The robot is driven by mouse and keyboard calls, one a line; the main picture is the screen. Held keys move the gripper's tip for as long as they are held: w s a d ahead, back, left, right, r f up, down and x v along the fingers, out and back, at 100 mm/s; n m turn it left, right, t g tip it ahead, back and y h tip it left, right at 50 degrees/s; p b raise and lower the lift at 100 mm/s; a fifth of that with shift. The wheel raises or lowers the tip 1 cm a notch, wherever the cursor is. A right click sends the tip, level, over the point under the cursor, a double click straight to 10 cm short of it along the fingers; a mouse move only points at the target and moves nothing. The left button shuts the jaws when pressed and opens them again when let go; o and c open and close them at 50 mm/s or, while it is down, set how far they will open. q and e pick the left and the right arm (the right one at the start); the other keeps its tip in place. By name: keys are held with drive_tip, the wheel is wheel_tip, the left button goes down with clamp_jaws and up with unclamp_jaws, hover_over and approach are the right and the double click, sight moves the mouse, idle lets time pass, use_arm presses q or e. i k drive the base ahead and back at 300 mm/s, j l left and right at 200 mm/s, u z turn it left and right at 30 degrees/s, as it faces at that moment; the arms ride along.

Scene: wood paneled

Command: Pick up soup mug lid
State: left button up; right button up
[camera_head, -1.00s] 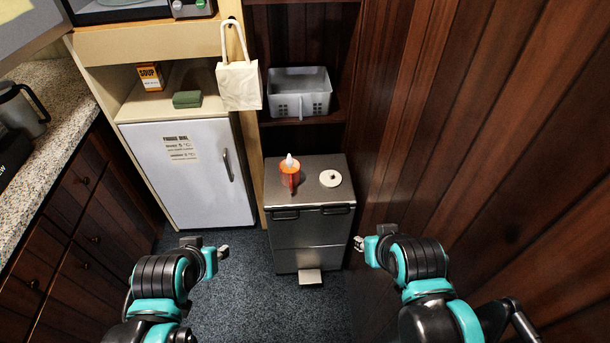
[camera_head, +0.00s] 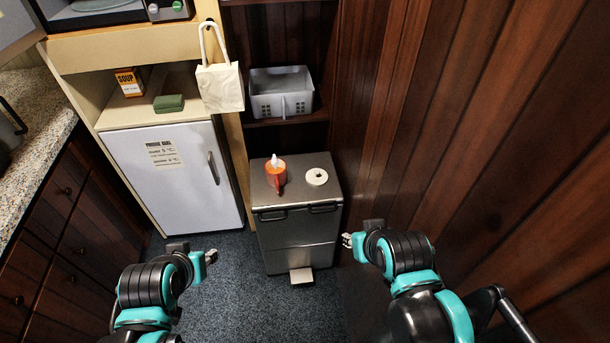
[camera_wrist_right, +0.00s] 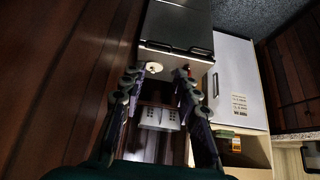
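The soup mug lid, a small round cream-white disc with a knob or hole at its middle (camera_head: 316,177), lies on the bin's metal top. It also shows in the right wrist view (camera_wrist_right: 154,67), beside the right gripper's left finger in the picture. My right gripper (camera_head: 347,241) is beside the bin's right side, nearer me and apart from the lid. Its fingers are spread and empty in the wrist view (camera_wrist_right: 158,84). My left gripper (camera_head: 211,257) hangs left of the bin; its finger gap is unclear.
The grey bin (camera_head: 297,231) has a pedal at its foot. A wood panel wall (camera_head: 440,130) stands close on the right. A shelf behind holds a grey basket (camera_head: 281,93). A white bag (camera_head: 220,87) hangs by the white fridge (camera_head: 168,172). Floor before the bin is clear.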

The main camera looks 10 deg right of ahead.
sight(315, 177)
drive_tip(key=i+j, duration=0.45)
drive_tip(key=i+j+z, duration=0.15)
drive_tip(key=i+j, duration=0.35)
drive_tip(key=j, duration=0.15)
